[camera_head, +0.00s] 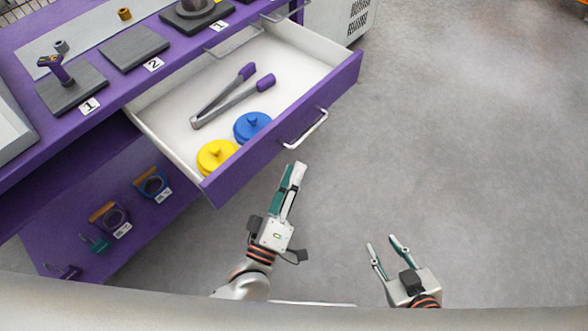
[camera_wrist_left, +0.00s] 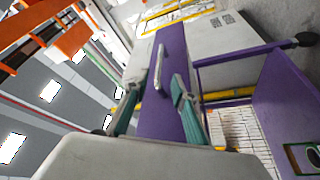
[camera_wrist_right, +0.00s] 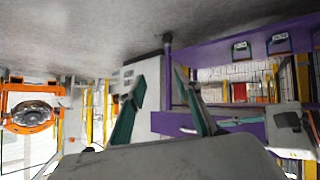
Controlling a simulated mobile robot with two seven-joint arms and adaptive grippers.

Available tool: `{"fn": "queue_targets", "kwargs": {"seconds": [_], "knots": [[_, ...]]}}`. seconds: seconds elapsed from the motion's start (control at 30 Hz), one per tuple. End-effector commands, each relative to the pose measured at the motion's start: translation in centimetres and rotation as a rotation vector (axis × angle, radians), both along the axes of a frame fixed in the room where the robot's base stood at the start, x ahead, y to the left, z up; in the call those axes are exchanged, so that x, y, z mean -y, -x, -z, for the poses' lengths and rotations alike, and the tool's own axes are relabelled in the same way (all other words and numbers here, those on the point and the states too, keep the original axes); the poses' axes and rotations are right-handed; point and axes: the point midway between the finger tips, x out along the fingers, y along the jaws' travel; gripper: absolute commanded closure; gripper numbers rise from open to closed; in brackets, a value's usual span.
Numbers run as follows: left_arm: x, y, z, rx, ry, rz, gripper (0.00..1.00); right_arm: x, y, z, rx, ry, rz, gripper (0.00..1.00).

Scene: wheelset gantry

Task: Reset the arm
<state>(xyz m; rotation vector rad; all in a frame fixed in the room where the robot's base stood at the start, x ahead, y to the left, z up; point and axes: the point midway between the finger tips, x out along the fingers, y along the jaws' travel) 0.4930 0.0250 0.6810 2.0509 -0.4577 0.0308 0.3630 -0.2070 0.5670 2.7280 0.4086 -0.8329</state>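My left gripper (camera_head: 289,190) is over the floor in front of the open drawer, below its metal handle, apart from it. Its two teal fingers look close together in the head view, but the left wrist view shows them apart with nothing between them (camera_wrist_left: 155,98). My right gripper (camera_head: 386,243) is lower and to the right, over bare floor. Its fingers are spread and empty, as the right wrist view (camera_wrist_right: 160,88) also shows.
The open purple drawer (camera_head: 335,90) holds grey-and-purple tongs (camera_head: 225,100), a blue lid (camera_head: 251,126) and a yellow lid (camera_head: 215,157). The purple bench (camera_head: 110,93) carries numbered grey plates and a purple-handled tool (camera_head: 58,70). The floor (camera_head: 450,150) to the right is clear.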

Motion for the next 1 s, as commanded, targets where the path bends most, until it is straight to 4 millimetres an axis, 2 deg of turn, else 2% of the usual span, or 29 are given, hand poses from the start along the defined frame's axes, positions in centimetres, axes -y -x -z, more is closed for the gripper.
{"fn": "queue_targets", "kwargs": {"seconds": [0.37,0.47,0.57,0.67,0.77,0.9,1.0], "knots": [[0.0,0.0,0.0,-0.001,-0.004,0.001,0.74,0.0,0.0,-0.1,0.002,0.000,-0.001,0.67],[-0.3,0.2,-0.6,0.002,-0.053,0.005,0.74,0.0,-0.6,-1.2,0.019,-0.001,0.000,0.67],[-1.0,1.0,-1.3,-0.005,-0.195,0.018,0.74,0.0,-1.6,-3.4,0.052,-0.006,0.002,0.67],[-2.8,2.6,-1.1,-0.040,-0.424,0.036,0.74,-0.2,-0.8,-3.6,0.028,-0.018,0.009,0.67],[-5.8,5.0,0.3,-0.107,-0.684,0.062,0.74,-0.4,-0.6,-4.9,0.027,-0.031,0.015,0.67],[-11.2,9.0,3.0,-0.228,-1.013,0.107,0.74,-0.5,0.0,-5.6,0.009,-0.044,0.023,0.67],[-14.6,11.6,4.5,-0.304,-1.180,0.142,0.74,-0.5,0.6,-5.7,-0.006,-0.049,0.026,0.67]]}}
